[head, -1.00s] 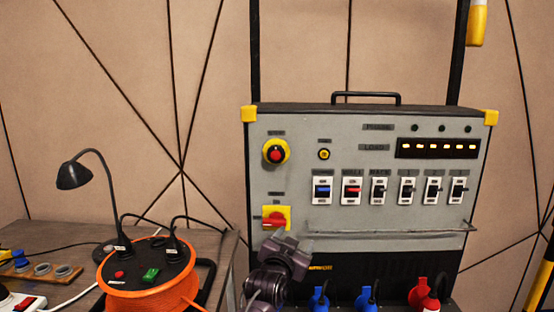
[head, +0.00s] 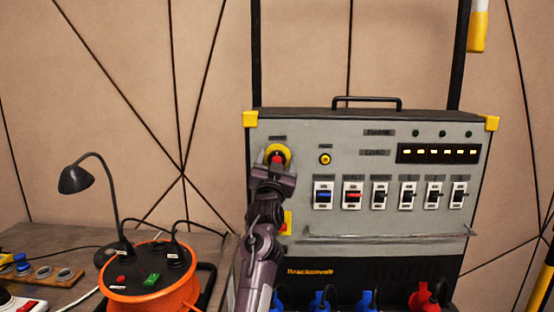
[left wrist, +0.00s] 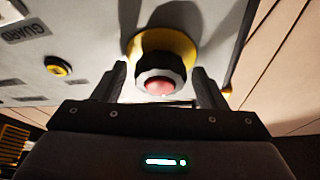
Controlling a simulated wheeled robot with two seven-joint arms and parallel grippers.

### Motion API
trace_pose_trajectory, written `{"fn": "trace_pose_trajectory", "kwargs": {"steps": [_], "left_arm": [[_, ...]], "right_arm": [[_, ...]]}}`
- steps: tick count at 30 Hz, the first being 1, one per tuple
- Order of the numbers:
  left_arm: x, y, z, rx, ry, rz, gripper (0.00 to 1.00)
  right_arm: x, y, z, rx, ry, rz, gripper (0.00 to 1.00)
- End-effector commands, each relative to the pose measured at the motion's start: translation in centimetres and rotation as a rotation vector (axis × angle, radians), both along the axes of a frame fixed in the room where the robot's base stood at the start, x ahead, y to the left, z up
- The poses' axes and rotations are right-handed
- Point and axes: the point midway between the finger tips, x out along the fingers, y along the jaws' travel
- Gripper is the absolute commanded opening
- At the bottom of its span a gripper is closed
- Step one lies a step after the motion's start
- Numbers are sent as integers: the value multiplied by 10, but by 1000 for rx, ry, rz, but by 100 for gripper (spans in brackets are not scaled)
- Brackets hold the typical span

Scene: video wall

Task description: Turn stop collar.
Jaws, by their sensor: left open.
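The stop button, a red cap (head: 277,160) in a dark collar on a round yellow base (head: 284,150), is at the upper left of the grey panel. In the left wrist view the pinkish-red cap (left wrist: 160,87) faces me, with the dark faceted collar (left wrist: 159,66) behind it and the yellow base (left wrist: 180,45) on the panel. My left gripper (head: 275,168) is at the button. Its fingers (left wrist: 160,88) are open, one on each side of the cap and collar, with gaps visible. My right gripper is not in view.
A small yellow-ringed button (head: 325,158) and a row of switches (head: 380,195) are to the right. A rail (head: 388,236) crosses the panel's lower part. An orange cable reel (head: 150,290) and black lamp (head: 76,179) stand at left.

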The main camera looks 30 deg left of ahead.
Motion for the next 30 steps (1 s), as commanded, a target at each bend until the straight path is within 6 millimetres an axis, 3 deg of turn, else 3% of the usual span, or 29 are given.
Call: {"fn": "trace_pose_trajectory", "kwargs": {"steps": [8, 18, 30], "left_arm": [[2, 1, 1, 0, 0, 0, 66], [1, 1, 0, -1, 0, 0, 21], [1, 1, 2, 77, 48, 1, 21]], "right_arm": [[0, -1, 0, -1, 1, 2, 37], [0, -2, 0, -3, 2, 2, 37], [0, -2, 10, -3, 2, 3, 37]]}}
